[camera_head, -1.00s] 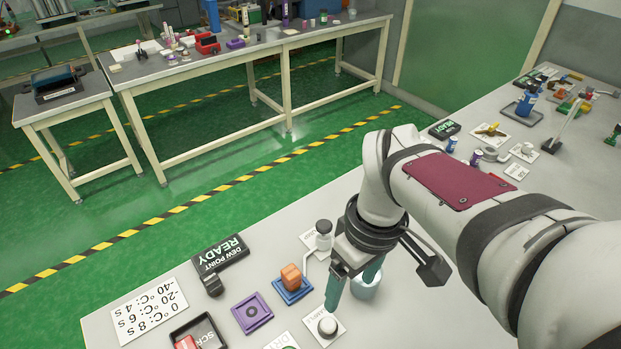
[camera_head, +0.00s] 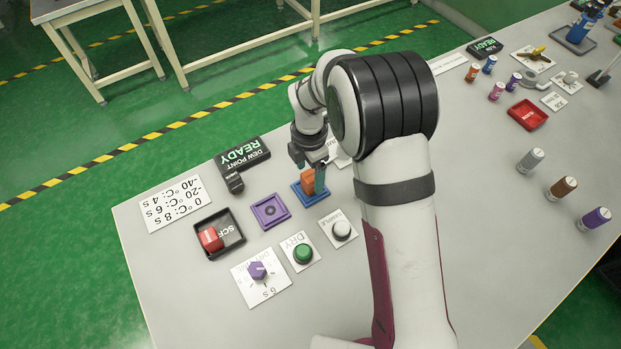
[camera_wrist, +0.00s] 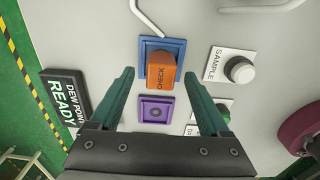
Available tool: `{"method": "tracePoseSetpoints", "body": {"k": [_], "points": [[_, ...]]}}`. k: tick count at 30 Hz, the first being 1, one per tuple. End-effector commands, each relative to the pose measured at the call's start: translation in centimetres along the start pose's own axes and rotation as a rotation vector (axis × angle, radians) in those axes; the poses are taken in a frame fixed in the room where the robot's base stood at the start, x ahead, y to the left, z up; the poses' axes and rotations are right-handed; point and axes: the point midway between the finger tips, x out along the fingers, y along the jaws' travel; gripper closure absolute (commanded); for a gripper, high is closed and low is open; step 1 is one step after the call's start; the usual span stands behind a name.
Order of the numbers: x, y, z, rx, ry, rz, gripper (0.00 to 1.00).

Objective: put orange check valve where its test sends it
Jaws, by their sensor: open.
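The orange check valve (camera_head: 307,181) is a small block standing on a blue square tray (camera_head: 310,194). In the wrist view the orange block (camera_wrist: 161,72) carries the word CHECK, and the blue tray (camera_wrist: 176,46) shows around its far side. My gripper (camera_head: 310,178) is open at the block. In the wrist view its two green fingers (camera_wrist: 160,74) lie to either side of the block, with gaps between. A purple square tray (camera_head: 270,211) is empty and lies left of the blue one. A black SCRAP tray (camera_head: 232,240) holds a red block (camera_head: 210,239).
A DEW POINT display (camera_head: 243,154) reads READY. A card (camera_head: 172,204) lists temperatures and seconds. A DRY green button (camera_head: 303,252), a SAMPLE white button (camera_head: 342,230) and a purple dial (camera_head: 258,271) sit in front. Several small cylinders and a red tray (camera_head: 527,114) stand at right.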

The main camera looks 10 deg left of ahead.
Motion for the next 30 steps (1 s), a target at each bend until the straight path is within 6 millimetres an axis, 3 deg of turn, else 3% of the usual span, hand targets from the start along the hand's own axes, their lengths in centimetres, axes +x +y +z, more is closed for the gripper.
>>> {"method": "tracePoseSetpoints", "body": {"k": [4,11,24,30], "points": [[2.2,-0.1,0.1,0.001,0.001,-0.002,0.2],[2.5,-0.1,0.1,0.002,0.0,0.0,0.2],[2.5,-0.1,0.1,0.002,0.0,0.0,0.99],[2.5,-0.1,0.1,0.002,-0.001,0.0,1.0]]}}
